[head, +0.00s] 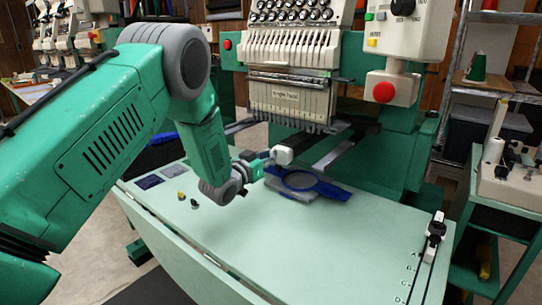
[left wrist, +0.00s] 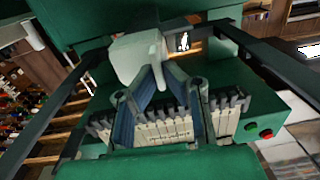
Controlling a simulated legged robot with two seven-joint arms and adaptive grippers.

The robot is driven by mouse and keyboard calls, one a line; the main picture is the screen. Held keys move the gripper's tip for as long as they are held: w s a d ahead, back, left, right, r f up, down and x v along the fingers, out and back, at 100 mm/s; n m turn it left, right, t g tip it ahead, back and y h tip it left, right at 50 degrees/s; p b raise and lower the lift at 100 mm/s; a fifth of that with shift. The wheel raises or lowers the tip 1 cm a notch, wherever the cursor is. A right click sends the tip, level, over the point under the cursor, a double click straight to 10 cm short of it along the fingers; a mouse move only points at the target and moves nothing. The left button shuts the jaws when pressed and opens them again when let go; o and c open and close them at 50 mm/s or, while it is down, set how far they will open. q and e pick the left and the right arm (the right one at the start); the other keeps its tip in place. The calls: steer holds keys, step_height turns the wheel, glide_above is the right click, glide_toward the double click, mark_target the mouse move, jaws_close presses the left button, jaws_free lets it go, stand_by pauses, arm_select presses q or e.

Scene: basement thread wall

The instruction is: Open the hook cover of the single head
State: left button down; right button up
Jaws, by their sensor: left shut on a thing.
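The single head (head: 293,75) is the embroidery machine at the back of the green table, with a row of needles and a label on its front. The hook cover (head: 283,155) is a small pale block low under the needles, at the end of the machine's lower arm. My left gripper (head: 266,160) reaches it from the left. In the left wrist view the pale hook cover (left wrist: 138,58) fills the space ahead, and my left gripper's blue-padded fingers (left wrist: 160,76) close on its lower edge. The gripper hides part of the cover. My right gripper is not in view.
Dark rails (head: 333,151) flank the lower arm. Small parts (head: 188,200) lie to the left. A red stop button (head: 384,92) is at right.

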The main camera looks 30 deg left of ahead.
mark_target(278, 154)
arm_select(q)
steer(key=d+n+y, duration=0.1)
steer(key=y, duration=0.1)
steer(key=s+d+n+y, duration=0.1)
steer(key=n+y, duration=0.1)
steer(key=n+g+y, duration=0.1)
steer(key=y, duration=0.1)
steer(key=shift+s+d+f+y, duration=0.1)
steer(key=shift+s+d+y, duration=0.2)
steer(key=shift+d+y, duration=0.1)
steer(key=shift+s+d+f+n+g+y+p, duration=0.15)
steer(key=shift+d+n+g+y, duration=0.4)
steer(key=shift+n+y, duration=0.4)
steer(key=shift+d+r+n+g+y+p, duration=0.1)
steer(key=shift+d+n+g+y, duration=0.3)
steer(key=shift+n+g+y, duration=0.5)
steer(key=shift+s+d+f+n+g+y+p, duration=0.15)
steer(key=shift+d+n+g+y, duration=0.4)
steer(key=shift+y, duration=0.6)
steer(key=shift+a, duration=0.1)
steer(key=c, duration=1.7)
jaws_free()
steer(key=shift+r, duration=0.15)
steer(key=v, duration=1.2)
steer(key=shift+w, duration=0.1)
